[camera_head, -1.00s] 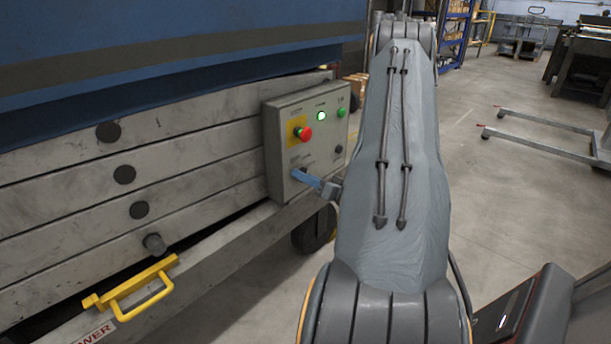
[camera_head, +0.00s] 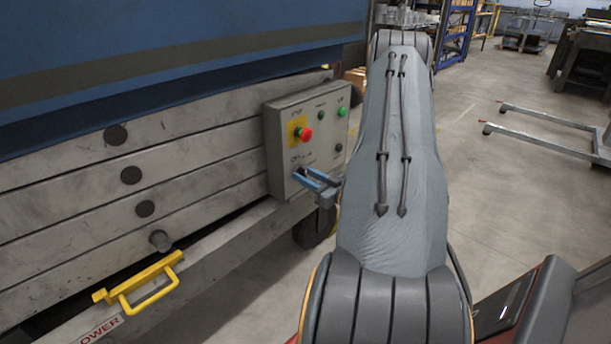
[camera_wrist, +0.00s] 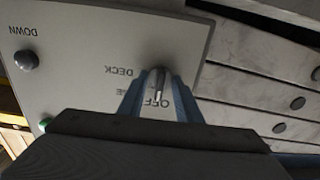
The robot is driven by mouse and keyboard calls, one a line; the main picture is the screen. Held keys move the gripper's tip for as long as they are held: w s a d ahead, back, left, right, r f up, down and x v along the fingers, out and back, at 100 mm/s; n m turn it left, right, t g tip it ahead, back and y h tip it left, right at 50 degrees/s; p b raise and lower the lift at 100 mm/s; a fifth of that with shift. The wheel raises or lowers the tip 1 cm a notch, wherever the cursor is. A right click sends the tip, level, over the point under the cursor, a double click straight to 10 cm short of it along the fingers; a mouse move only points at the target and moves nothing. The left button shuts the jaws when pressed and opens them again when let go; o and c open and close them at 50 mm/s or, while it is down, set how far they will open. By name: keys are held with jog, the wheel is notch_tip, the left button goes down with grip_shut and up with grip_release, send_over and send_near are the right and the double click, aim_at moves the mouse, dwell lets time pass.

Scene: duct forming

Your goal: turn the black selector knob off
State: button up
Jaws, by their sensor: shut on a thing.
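The black selector knob (camera_wrist: 158,78) shows in the wrist view on the grey control panel (camera_wrist: 85,60). Its pale pointer line lies toward the OFF lettering, which is partly covered by the fingers. The DECK lettering is to the left of the knob. My gripper (camera_wrist: 158,92) has a blue finger on each side of the knob and is shut on it. In the head view my gripper (camera_head: 314,180) reaches the lower left part of the panel (camera_head: 280,140), and the knob is mostly hidden there.
A red button on a yellow plate (camera_head: 303,133) is above the knob. A green button (camera_head: 342,111) and a dark button (camera_head: 338,147) are to its right. Grey slatted beams (camera_head: 70,180) and a yellow handle (camera_head: 145,285) stand left. Open floor (camera_head: 490,220) lies right.

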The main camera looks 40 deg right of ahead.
dwell(0.4)
jog(key=o, duration=1)
jog(key=shift+o, duration=0.2)
jog(key=s, duration=0.7)
jog(key=shift+s+d+p, duration=0.3)
jog(key=shift+s+p, duration=0.05)
jog(key=shift+s, duration=0.05)
jog(key=shift+a, duration=0.1)
